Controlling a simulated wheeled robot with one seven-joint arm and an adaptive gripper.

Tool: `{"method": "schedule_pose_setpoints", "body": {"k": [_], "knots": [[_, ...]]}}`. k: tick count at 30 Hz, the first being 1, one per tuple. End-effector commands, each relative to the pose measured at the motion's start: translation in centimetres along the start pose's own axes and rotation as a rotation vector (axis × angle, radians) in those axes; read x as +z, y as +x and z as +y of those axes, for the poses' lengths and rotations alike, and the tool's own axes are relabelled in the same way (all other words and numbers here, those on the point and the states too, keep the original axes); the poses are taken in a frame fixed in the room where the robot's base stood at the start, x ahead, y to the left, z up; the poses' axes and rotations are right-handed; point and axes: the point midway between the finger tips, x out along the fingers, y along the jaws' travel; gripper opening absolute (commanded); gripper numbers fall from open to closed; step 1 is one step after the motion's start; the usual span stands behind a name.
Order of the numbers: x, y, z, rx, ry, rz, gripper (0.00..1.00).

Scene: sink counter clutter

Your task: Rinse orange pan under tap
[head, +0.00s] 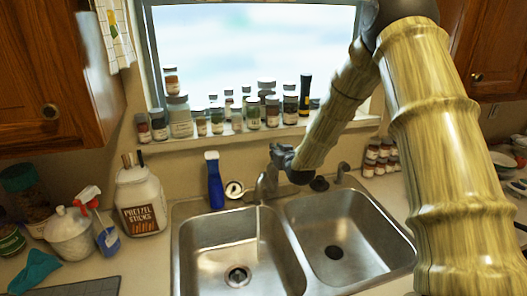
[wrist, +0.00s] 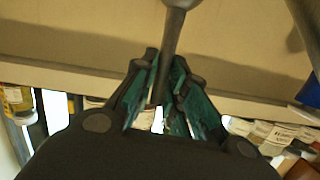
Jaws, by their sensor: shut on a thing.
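No orange pan shows in either view. The metal tap (head: 264,187) stands behind the sink's divider. A thin pale streak (head: 258,221), which looks like running water, falls from it into the left basin (head: 215,245). My gripper (head: 279,153) is at the top of the tap. In the wrist view my gripper (wrist: 164,64) has its teal-padded fingers shut around a slim grey rod (wrist: 172,30), which looks like the tap's lever. The fingers hide part of the rod.
The right basin (head: 365,235) looks empty. A blue bottle (head: 215,185) and a pretzel jar (head: 142,200) stand left of the tap. Several spice jars (head: 253,113) line the windowsill behind. A white canister (head: 70,235) and spray bottle (head: 105,232) crowd the left counter.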

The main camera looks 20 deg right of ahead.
Motion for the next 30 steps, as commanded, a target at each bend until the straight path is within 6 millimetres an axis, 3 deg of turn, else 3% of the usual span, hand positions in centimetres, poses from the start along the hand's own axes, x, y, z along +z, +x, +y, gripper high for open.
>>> {"method": "schedule_pose_setpoints", "body": {"k": [8, 9, 12, 23, 30], "knots": [[-0.1, 0.0, 0.1, 0.002, 0.000, 0.002, 0.00], [-0.1, 0.0, 0.1, 0.002, 0.000, 0.002, 0.20], [-0.1, 0.0, 0.1, 0.001, 0.000, 0.001, 0.35], [0.0, -0.2, 0.0, 0.000, 0.000, 0.000, 0.35], [-0.1, -3.1, 0.0, 0.000, 0.001, -0.001, 0.35]]}}
